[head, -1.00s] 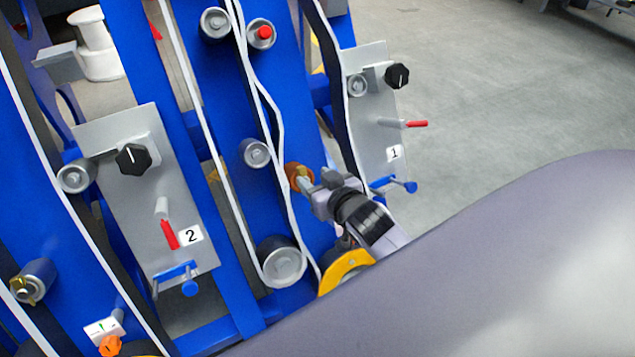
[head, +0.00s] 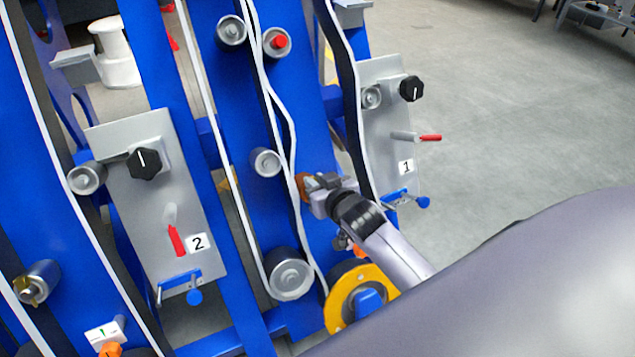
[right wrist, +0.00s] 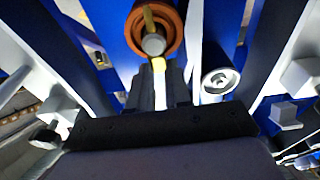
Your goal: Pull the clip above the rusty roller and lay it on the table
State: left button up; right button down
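The rusty roller (head: 301,186) is orange-brown and sits on a blue upright, partly hidden behind my right gripper (head: 318,188). In the right wrist view the roller (right wrist: 168,36) is at the top, with a grey shaft end in its middle. A thin brass clip (right wrist: 149,17) shows above that shaft end, and a yellowish piece (right wrist: 158,64) shows just below it, at my fingertips. The dark fingers of my right gripper (right wrist: 160,82) stand on both sides of a narrow pale strip. Whether they press on anything is unclear. My left gripper is not in view.
White belts run along the blue frame past grey rollers (head: 290,277). Panel 2 (head: 150,215) with knob and red lever stands left, panel 1 (head: 385,145) right. A yellow ring (head: 342,308) lies below my right arm. Open grey floor (head: 500,120) is at the right.

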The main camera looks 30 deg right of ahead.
jog(key=shift+w+r+p, duration=0.25)
jog(key=shift+r+p, duration=0.2)
jog(key=shift+r, duration=0.05)
jog(key=shift+w+r+p, duration=0.2)
jog(key=shift+r+p, duration=0.25)
jog(key=shift+w+r+p, duration=0.45)
jog(key=shift+r+p, duration=0.2)
jog(key=shift+r, duration=0.05)
jog(key=shift+w+r+p, duration=0.4)
jog(key=shift+r+p, duration=0.25)
jog(key=shift+r, duration=0.1)
jog(key=shift+w+r+p, duration=0.45)
jog(key=shift+r+p, duration=0.2)
jog(key=shift+r, duration=0.05)
